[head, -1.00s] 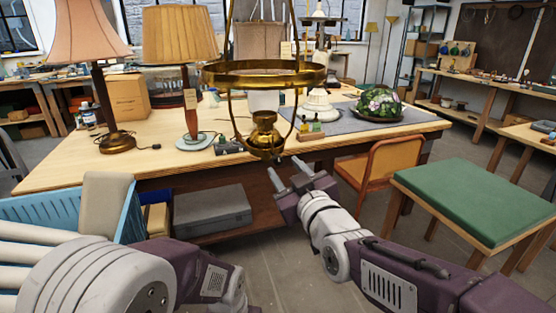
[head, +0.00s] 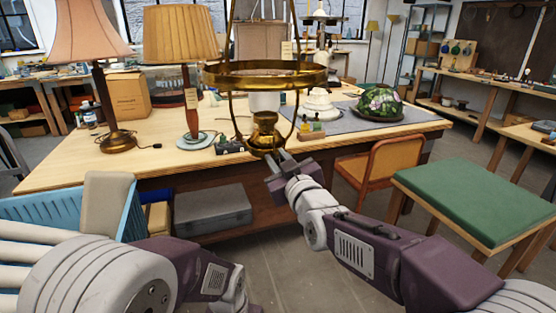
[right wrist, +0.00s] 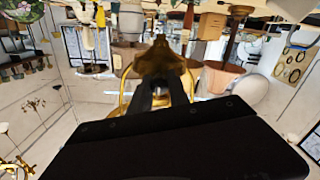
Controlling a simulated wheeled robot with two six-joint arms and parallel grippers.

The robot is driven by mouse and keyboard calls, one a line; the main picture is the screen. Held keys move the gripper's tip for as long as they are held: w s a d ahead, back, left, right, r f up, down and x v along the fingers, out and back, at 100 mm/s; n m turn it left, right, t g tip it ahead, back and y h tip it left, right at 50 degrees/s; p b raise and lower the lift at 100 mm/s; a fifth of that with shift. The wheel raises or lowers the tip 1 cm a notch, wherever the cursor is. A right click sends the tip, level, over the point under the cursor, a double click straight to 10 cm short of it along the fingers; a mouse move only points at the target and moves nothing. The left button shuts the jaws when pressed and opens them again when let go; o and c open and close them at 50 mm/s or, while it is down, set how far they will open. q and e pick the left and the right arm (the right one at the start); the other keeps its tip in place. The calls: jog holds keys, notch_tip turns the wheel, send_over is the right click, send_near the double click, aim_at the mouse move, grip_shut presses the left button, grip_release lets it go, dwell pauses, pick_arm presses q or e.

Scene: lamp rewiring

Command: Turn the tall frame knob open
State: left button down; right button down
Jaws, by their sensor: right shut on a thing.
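The tall brass frame (head: 222,75) hangs in the middle of the head view, a wide ring with curved side rods and a brass burner or font (head: 264,128) low inside it. My right gripper (head: 277,158) is at the frame's lower end, just below the font. It is shut on a small part there, which I take to be the knob; the fingers hide it. In the right wrist view, the dark fingers (right wrist: 157,92) meet at the brass piece (right wrist: 160,60), with the curved brass rods behind. My left arm shows at lower left, but its fingertips are out of view.
A wooden workbench (head: 80,172) stands behind the frame with table lamps (head: 188,95), a cardboard box (head: 128,97) and a green floral shade (head: 380,103). An orange chair (head: 393,160) and a green-topped table (head: 480,195) stand right. A blue crate (head: 60,208) is at left.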

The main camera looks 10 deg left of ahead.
jog(key=m+b, duration=0.3)
jog(key=m, duration=0.2)
jog(key=shift+f+b, duration=0.15)
jog(key=shift+b, duration=0.15)
jog(key=m+b, duration=0.3)
jog(key=m, duration=0.2)
jog(key=shift+d+m+b, duration=0.15)
jog(key=shift+m+b, duration=0.15)
jog(key=m+b, duration=0.2)
jog(key=m, duration=0.1)
jog(key=shift+w+m, duration=0.1)
jog(key=shift+m, duration=0.2)
jog(key=shift+m+b, duration=0.5)
jog(key=shift+m, duration=1.3)
jog(key=c, duration=1.3)
grip_release()
jog(key=shift+o, duration=0.2)
